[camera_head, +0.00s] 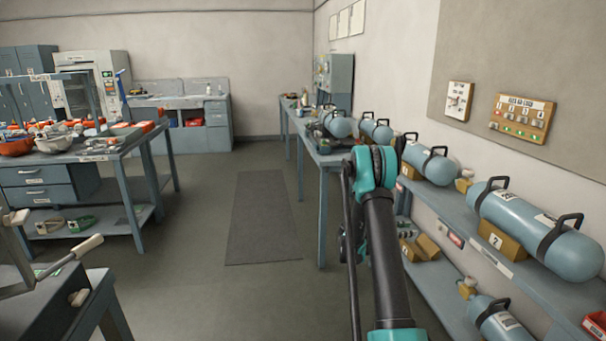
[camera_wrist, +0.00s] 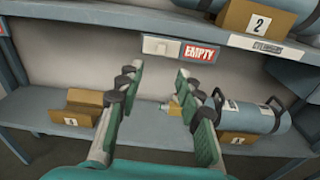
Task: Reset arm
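My gripper (camera_wrist: 159,70) is open and empty in the wrist view, its two green and grey fingers well apart. It faces the lower shelf (camera_wrist: 155,135) and the wall behind it. A blue cylinder (camera_wrist: 268,116) lies on that shelf to the right of the fingers, apart from them, on a wooden cradle. In the head view, my arm reaches forward beside the right-hand shelving, and the gripper is mostly hidden behind it.
An empty wooden cradle (camera_wrist: 82,108) sits left on the lower shelf. A red EMPTY label (camera_wrist: 200,52) is on the wall. Large cylinders (camera_head: 530,230) line the upper shelf. A workbench (camera_head: 85,155) stands left. A floor mat (camera_head: 262,215) lies in the clear aisle.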

